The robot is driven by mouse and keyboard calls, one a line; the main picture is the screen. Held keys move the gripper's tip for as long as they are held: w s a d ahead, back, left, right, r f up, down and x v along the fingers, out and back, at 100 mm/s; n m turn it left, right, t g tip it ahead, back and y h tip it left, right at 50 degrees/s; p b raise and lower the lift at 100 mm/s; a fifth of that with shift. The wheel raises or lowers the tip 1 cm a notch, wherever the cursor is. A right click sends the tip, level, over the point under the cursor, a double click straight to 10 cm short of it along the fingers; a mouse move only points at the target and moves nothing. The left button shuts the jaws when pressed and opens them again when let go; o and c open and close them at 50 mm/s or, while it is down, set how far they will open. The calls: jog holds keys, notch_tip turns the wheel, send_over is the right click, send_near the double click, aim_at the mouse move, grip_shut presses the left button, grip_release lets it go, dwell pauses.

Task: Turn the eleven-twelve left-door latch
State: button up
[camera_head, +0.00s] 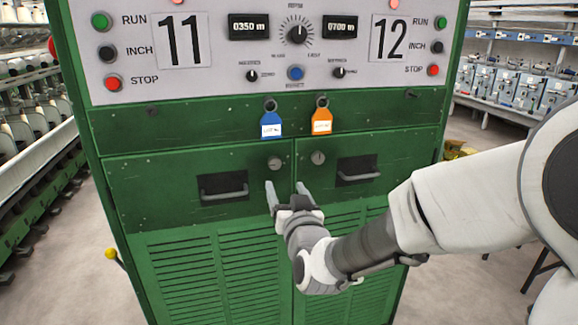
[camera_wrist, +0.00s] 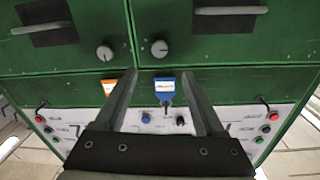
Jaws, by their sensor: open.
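The left-door latch (camera_head: 274,163) is a small round grey knob at the upper right corner of the green left door (camera_head: 150,190), under the number 11. The wrist view looks upside down, and there the same latch (camera_wrist: 159,49) sits between and just beyond the fingertips. My gripper (camera_head: 286,187) is open and empty, its two fingers pointing at the cabinet. In the head view, the fingertips appear just below the latch and straddle the seam between the doors. I see no contact with the latch.
A similar right-door latch (camera_head: 318,157) sits close by, across the seam. A blue tag (camera_head: 271,125) and an orange tag (camera_head: 321,121) hang above. Recessed handles (camera_head: 223,187) are on both doors. The control panel (camera_head: 140,50) with buttons is higher up.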

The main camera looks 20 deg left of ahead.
aim_at(276, 164)
jog(key=x, duration=1.2)
jog(key=shift+p, duration=0.4)
jog(key=shift+c, duration=0.3)
grip_shut()
dwell(0.4)
